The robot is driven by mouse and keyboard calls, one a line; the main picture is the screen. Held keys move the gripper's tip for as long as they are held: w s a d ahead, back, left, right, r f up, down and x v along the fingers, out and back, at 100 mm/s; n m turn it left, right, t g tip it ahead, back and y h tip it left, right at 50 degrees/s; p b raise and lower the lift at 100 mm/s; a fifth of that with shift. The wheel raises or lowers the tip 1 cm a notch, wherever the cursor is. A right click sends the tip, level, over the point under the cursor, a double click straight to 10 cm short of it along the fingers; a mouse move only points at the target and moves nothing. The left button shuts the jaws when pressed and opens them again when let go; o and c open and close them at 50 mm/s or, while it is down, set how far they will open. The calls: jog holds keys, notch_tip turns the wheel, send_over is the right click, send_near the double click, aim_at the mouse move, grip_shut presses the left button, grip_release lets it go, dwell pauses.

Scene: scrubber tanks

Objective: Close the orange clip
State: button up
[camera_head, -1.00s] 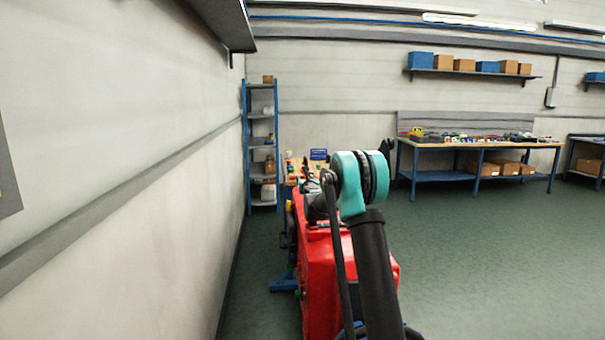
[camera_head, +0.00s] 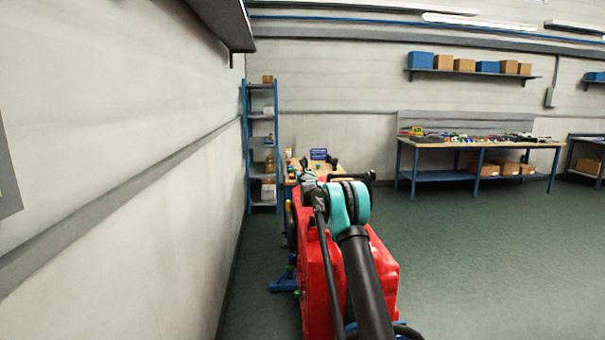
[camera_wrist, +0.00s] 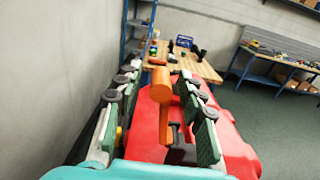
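The orange clip (camera_wrist: 161,92) shows in the middle of the wrist view, a stubby upright bar with a rounded cap on top. It stands in front of the red scrubber tank (camera_wrist: 143,137), which also shows in the head view (camera_head: 381,262). My gripper (camera_wrist: 160,78) is open, with one grey and green finger on each side of the clip. Gaps show between the clip and both fingers, so I see no grip on it. A dark part sits right beside the clip's lower end. In the head view my arm hides the clip.
A pale wall (camera_head: 130,150) runs close along the left. Behind the tank stand a wooden table (camera_wrist: 182,62) with small items and a blue shelf rack (camera_head: 262,145). A cluttered workbench (camera_head: 480,146) is at the back right. The green floor (camera_head: 500,250) on the right is clear.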

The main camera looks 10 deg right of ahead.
grip_shut()
dwell(0.3)
